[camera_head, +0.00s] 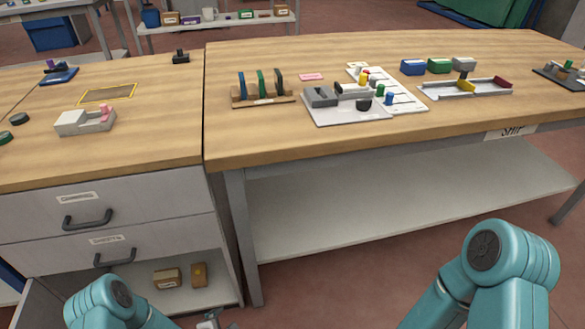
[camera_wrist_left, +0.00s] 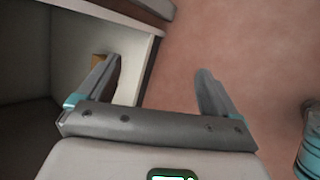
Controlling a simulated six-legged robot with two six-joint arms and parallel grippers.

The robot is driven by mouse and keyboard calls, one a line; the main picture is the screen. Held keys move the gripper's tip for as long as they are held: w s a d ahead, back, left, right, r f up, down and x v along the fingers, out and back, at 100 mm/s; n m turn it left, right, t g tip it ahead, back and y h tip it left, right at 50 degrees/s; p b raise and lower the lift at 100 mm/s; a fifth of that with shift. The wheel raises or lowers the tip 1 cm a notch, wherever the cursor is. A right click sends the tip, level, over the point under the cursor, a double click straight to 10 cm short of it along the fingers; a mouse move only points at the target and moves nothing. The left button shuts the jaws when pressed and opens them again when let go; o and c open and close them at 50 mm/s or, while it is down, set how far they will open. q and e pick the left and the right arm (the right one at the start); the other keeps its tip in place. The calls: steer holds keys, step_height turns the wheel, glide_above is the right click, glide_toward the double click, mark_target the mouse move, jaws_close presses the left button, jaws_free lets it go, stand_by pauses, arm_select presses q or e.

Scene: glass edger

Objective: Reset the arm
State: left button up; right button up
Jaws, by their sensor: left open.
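My left arm (camera_head: 110,303) is folded low at the bottom left of the head view. The tip of my left gripper (camera_head: 212,321) just shows at the bottom edge there. In the left wrist view my left gripper (camera_wrist_left: 158,92) is open, with its two fingers wide apart and nothing between them. It is over the red-brown floor, beside the open cabinet. My right arm (camera_head: 500,262) stands bent at the bottom right of the head view, and its gripper is out of view.
A cabinet with two drawers (camera_head: 95,211) and an open lower compartment with small boxes (camera_head: 167,279) stands at left. A wooden workbench (camera_head: 330,145) with a lower shelf (camera_head: 400,205) stands ahead. An edging device (camera_head: 345,103) sits on it. Floor between my arms is clear.

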arm_select(q)
steer(key=s+d+r+m+g+h+b, duration=0.15)
steer(key=s+d+r+m+g, duration=0.3)
steer(key=s+m, duration=0.45)
steer(key=s+d+r+m+g+h+b, duration=0.1)
steer(key=s+d+r+m+g+b, duration=0.2)
steer(key=s+d+r+m, duration=0.45)
step_height(320, 180, up, 24)
steer(key=a+m+p, duration=0.2)
steer(key=p, duration=2.5)
steer(key=shift+s+r+m, duration=0.2)
steer(key=shift+r+m, duration=0.05)
steer(key=shift+m, duration=0.1)
